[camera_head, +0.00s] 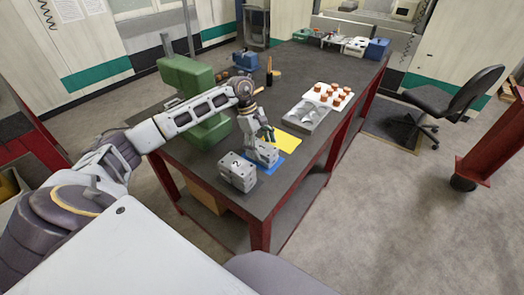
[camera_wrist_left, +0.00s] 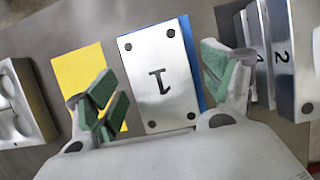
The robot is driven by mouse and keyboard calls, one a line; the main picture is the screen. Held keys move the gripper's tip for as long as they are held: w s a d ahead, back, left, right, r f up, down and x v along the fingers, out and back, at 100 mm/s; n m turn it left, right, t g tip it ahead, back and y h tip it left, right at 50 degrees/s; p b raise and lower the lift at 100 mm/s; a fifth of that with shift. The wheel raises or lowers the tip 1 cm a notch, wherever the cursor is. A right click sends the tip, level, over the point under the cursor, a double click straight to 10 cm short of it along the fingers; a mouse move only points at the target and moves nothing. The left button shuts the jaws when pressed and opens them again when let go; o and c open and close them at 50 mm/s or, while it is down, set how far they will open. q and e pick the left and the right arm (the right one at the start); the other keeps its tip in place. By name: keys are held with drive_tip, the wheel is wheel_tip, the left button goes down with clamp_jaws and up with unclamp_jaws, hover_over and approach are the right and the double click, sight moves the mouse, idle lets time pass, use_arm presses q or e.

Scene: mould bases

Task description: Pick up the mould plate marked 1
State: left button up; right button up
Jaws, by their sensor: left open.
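The mould plate marked 1 is a silver metal plate (camera_wrist_left: 158,75) with a dark 1 and a round hole near each corner. In the left wrist view it lies between the spread fingers of my left gripper (camera_wrist_left: 160,88), with a gap to each side. In the head view the plate (camera_head: 263,152) sits on a blue mat (camera_head: 268,166), partly hidden behind my left gripper (camera_head: 254,143). My left gripper is open and empty, right over the plate. My right gripper is in neither view.
A block marked 2 (camera_head: 237,172) stands close beside the plate; it also shows in the left wrist view (camera_wrist_left: 290,55). A yellow mat (camera_head: 288,143) lies on the other side.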

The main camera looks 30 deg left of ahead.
sight(262, 147)
use_arm(q)
drive_tip(key=shift+f, duration=0.1)
idle(0.6)
drive_tip(key=c, duration=1.5)
drive_tip(key=shift+r, duration=0.2)
drive_tip(key=shift+r+p, duration=0.2)
drive_tip(key=shift+p, duration=0.2)
wheel_tip(262, 147, up, 10)
drive_tip(key=shift+f+b, duration=0.1)
drive_tip(key=shift+b, duration=0.65)
